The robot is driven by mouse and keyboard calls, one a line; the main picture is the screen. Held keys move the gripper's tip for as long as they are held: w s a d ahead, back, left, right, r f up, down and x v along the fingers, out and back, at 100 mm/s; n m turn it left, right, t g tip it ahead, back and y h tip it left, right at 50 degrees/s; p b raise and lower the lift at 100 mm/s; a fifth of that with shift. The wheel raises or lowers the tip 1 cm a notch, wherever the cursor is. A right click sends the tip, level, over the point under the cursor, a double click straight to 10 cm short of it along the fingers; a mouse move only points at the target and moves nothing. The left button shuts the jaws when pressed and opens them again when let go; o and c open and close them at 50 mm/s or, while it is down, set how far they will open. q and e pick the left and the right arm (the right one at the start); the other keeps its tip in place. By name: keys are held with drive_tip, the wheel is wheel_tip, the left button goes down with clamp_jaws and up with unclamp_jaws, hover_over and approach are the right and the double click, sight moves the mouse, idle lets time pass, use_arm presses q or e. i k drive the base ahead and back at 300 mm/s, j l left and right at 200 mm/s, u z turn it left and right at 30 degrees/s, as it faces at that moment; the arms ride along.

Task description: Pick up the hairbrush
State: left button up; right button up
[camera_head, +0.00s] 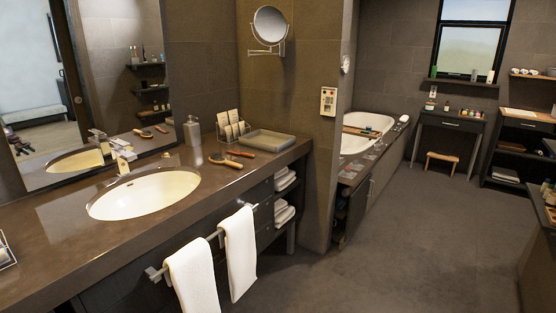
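A hairbrush (226,161) with a dark rounded head and an orange-brown handle lies flat on the dark vanity counter (105,235), to the right of the sink. Another small brown item (241,153) lies just behind it; it is too small to tell what it is. Both seem to show again as reflections in the mirror (120,100). Neither of my grippers is in this view.
The oval sink (143,194) with its faucet (122,155) is left of the brush. A soap bottle (192,131), a card holder (231,130) and a grey tray (265,140) stand behind it. White towels (239,252) hang in front. Open floor (400,250) lies right.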

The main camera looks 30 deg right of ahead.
sight(215, 159)
drive_tip(key=z, duration=0.45)
drive_tip(key=u, duration=0.45)
drive_tip(key=i+l+u, duration=0.1)
drive_tip(key=u, duration=0.3)
drive_tip(key=l+u, duration=0.2)
drive_tip(key=u, duration=0.25)
drive_tip(key=l+u, duration=0.3)
drive_tip(key=i+l+u, duration=0.1)
drive_tip(key=l+u, duration=0.15)
drive_tip(key=l, duration=0.3)
drive_tip(key=l+u, duration=0.2)
drive_tip(key=l, duration=0.4)
drive_tip(key=k+l+u, duration=0.15)
drive_tip(key=l, duration=0.4)
drive_tip(key=l+u, duration=0.2)
drive_tip(key=l, duration=0.4)
drive_tip(key=k+l, duration=0.1)
drive_tip(key=l, duration=0.35)
drive_tip(key=k+l, duration=0.1)
drive_tip(key=l, duration=0.35)
drive_tip(key=k+l, duration=0.1)
drive_tip(key=l, duration=0.3)
drive_tip(key=k+l, duration=0.1)
drive_tip(key=l, duration=0.35)
